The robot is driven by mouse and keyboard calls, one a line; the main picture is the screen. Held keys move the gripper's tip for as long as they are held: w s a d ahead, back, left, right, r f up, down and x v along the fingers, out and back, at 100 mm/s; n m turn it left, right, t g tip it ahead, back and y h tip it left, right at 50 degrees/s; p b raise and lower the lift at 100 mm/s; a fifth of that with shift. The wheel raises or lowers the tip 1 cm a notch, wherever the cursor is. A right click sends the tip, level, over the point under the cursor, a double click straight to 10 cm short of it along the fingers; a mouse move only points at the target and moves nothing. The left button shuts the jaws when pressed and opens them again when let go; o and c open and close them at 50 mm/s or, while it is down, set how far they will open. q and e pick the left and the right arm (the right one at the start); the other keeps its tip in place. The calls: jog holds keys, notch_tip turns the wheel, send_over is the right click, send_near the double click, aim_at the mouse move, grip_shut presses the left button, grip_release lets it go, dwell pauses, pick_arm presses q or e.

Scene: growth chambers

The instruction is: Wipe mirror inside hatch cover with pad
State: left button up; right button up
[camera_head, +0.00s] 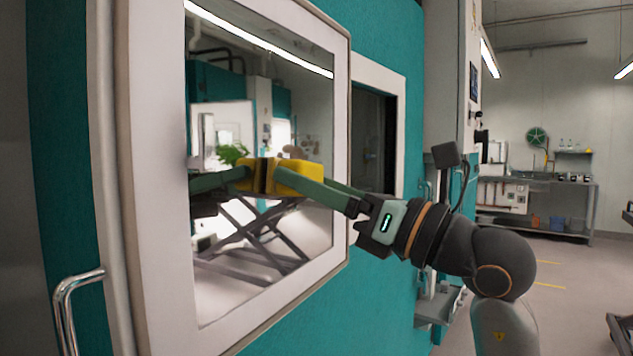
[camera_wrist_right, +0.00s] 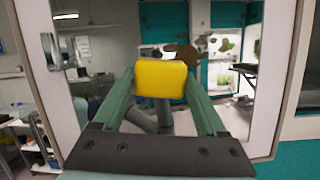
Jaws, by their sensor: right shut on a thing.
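The hatch cover (camera_head: 158,230) stands open, with a pale frame around a mirror (camera_head: 228,305). My right gripper (camera_head: 305,182) is shut on a yellow pad (camera_head: 300,176). The pad is at the middle of the mirror, its face meeting or very close to its own reflection; I cannot tell whether it touches. In the right wrist view the pad (camera_wrist_right: 160,79) sits between the green fingers. Brown smudges (camera_wrist_right: 183,54) show on the mirror just above and right of the pad there. Fainter smudges (camera_head: 293,152) show above the pad in the head view. My left gripper is not in view.
A metal handle (camera_head: 68,312) is at lower left. Behind the cover, the teal chamber wall has a dark, pale-framed opening (camera_head: 374,140). A shelf bench (camera_head: 545,205) stands far right, with open floor before it. The mirror reflects the room and a green plant.

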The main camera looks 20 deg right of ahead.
jog(key=shift+w+a, duration=0.6)
jog(key=shift+a, duration=0.05)
jog(key=shift+w+d, duration=0.1)
